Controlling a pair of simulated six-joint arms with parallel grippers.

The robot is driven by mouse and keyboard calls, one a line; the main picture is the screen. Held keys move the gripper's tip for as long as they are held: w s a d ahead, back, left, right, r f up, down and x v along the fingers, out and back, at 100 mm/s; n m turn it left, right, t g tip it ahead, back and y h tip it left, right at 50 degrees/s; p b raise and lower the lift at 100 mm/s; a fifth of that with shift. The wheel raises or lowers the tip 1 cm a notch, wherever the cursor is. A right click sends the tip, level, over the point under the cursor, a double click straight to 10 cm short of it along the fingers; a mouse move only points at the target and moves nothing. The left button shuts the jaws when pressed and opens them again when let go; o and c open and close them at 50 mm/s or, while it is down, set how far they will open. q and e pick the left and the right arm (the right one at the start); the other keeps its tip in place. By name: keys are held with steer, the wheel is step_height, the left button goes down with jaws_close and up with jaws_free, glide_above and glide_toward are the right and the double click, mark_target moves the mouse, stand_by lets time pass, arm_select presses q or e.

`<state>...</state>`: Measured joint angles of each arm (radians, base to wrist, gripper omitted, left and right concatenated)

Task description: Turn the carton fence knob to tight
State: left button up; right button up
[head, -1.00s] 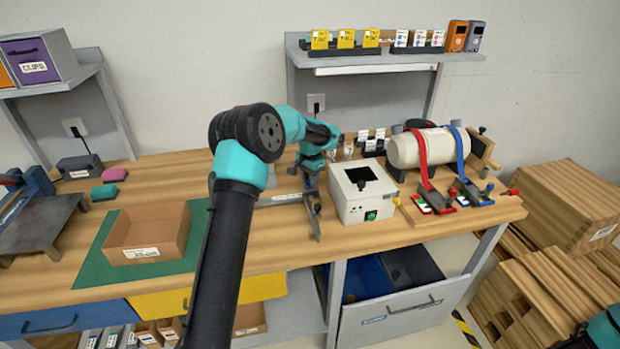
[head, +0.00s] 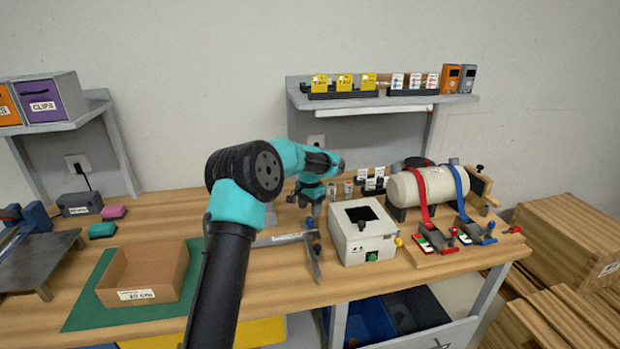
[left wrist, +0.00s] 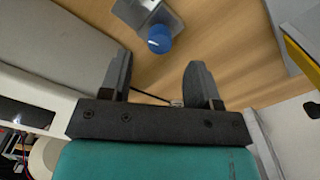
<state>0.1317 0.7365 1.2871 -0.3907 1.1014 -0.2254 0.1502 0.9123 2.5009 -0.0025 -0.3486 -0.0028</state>
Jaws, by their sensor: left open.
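The carton fence (head: 285,238) is a grey metal bar with a crosspiece, on the bench left of a white box-shaped device. Its blue knob (left wrist: 159,39) shows clearly in the left wrist view, on a grey metal piece. In the head view the knob is small, and its setting cannot be read. My left gripper (head: 311,209) points down over the fence area. In the left wrist view my left gripper (left wrist: 158,62) is open and empty. The knob lies beyond the fingertips, in line with the gap and apart from them. My right gripper is not in view.
The white device (head: 362,248) stands close on the right of the fence. A cardboard tray (head: 141,296) sits on a green mat (head: 86,312) at left. A cream roller with red and blue straps (head: 408,188) is at right. Small bottles (head: 332,191) stand behind.

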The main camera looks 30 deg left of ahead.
mark_target(310, 218)
arm_select(q)
step_height(310, 218, up, 13)
stand_by(0.4)
steer(key=shift+d, duration=0.1)
